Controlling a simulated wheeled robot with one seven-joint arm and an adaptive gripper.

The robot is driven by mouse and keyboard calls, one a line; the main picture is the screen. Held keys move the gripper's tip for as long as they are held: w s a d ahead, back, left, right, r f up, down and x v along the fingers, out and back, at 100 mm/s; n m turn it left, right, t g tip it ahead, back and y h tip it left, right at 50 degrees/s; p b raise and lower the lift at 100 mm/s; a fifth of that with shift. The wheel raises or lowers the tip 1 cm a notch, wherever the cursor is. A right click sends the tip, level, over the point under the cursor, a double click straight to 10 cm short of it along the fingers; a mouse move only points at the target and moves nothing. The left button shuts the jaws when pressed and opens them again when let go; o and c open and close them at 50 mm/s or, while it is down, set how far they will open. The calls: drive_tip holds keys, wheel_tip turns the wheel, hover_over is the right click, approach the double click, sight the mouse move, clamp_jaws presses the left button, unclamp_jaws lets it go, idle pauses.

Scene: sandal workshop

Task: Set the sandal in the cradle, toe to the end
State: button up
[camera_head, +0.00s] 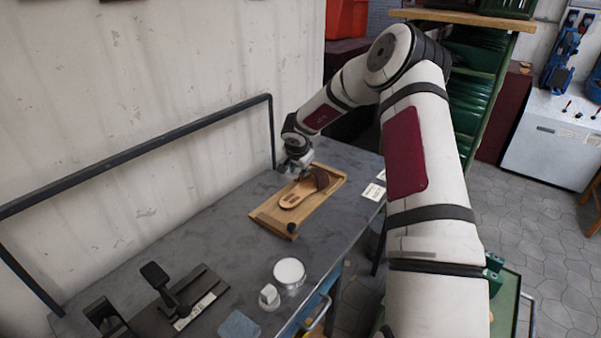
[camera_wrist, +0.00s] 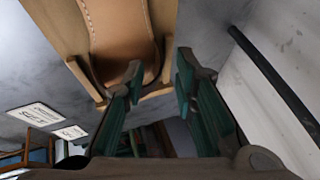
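The sandal (camera_head: 292,197) has a tan sole and a dark brown strap. It lies on a wooden board with raised edges (camera_head: 263,218), which may be the cradle, with its strap toward the upper right in the head view. My gripper (camera_head: 303,172) is just above the board's far long side, beside the strap. In the wrist view the sandal's stitched tan leather (camera_wrist: 118,28) fills the top, over the wooden board (camera_wrist: 62,22). My gripper's green fingers (camera_wrist: 158,72) are apart with nothing between the tips. The left finger overlaps the sandal's edge; contact cannot be told.
A black fixture (camera_head: 150,322) with an upright lever stands at the table's near left. A black rail (camera_head: 150,150) runs along the wall. The grey tabletop (camera_head: 215,235) is clear between.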

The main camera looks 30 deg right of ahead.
drive_tip(key=s+a+r+n+t+y+p, duration=0.1)
drive_tip(key=a+r+n+t, duration=0.15)
drive_tip(key=a+r, duration=0.65)
drive_tip(key=a+r+n+t+y, duration=0.1)
drive_tip(key=a+r+n+t, duration=0.15)
drive_tip(key=a+r, duration=0.7)
drive_tip(key=s+a+r+n+y, duration=0.1)
drive_tip(key=s+a+r+n, duration=0.2)
drive_tip(key=s+a+r, duration=0.15)
drive_tip(key=s+a+r+n+y, duration=0.2)
drive_tip(key=s+a+r, duration=0.15)
drive_tip(key=r, duration=0.25)
drive_tip(key=s+a+r+n+g+y, duration=0.1)
drive_tip(key=s+a+n+g, duration=0.15)
drive_tip(key=s, duration=0.75)
drive_tip(key=s+a+n+g, duration=0.1)
drive_tip(key=s+a+n, duration=0.15)
drive_tip(key=s, duration=0.65)
drive_tip(key=s+d+f+g+h, duration=0.1)
drive_tip(key=s+d+f, duration=0.1)
drive_tip(key=s, duration=0.7)
drive_tip(key=s+d+f+g+h, duration=0.1)
drive_tip(key=s+d+g, duration=0.1)
drive_tip(key=s, duration=0.8)
drive_tip(key=shift+s+d+f, duration=0.25)
drive_tip(key=shift+d+f, duration=0.15)
drive_tip(key=shift+d, duration=0.3)
